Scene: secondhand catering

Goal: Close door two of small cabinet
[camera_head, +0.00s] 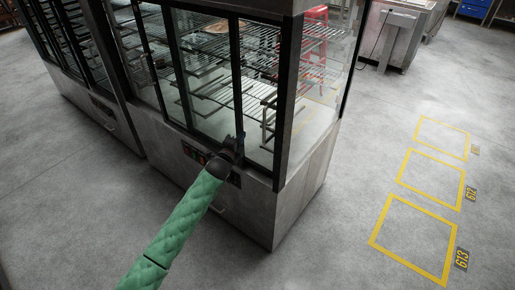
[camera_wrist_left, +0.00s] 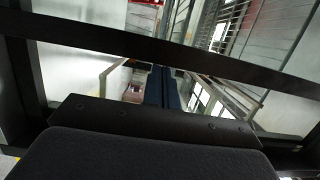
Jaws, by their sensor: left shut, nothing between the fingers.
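The small cabinet (camera_head: 262,208) is a steel and glass display case with black-framed glass doors and wire shelves inside. One black upright door frame (camera_head: 236,72) runs down to my left gripper (camera_head: 239,137). I cannot tell which panel is door two, nor how far it stands open. My left gripper is at the lower front of the glass, beside the foot of that upright; I cannot tell if it touches. In the left wrist view its dark blue fingers (camera_wrist_left: 162,88) are together and empty, with a black frame bar (camera_wrist_left: 200,59) crossing close by. My right gripper is not in view.
A similar glass cabinet (camera_head: 124,128) stands against the left side. Yellow floor outlines (camera_head: 413,239) lie on the open grey floor at the right. A red step stool (camera_head: 316,40) and a steel unit (camera_head: 389,38) stand behind.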

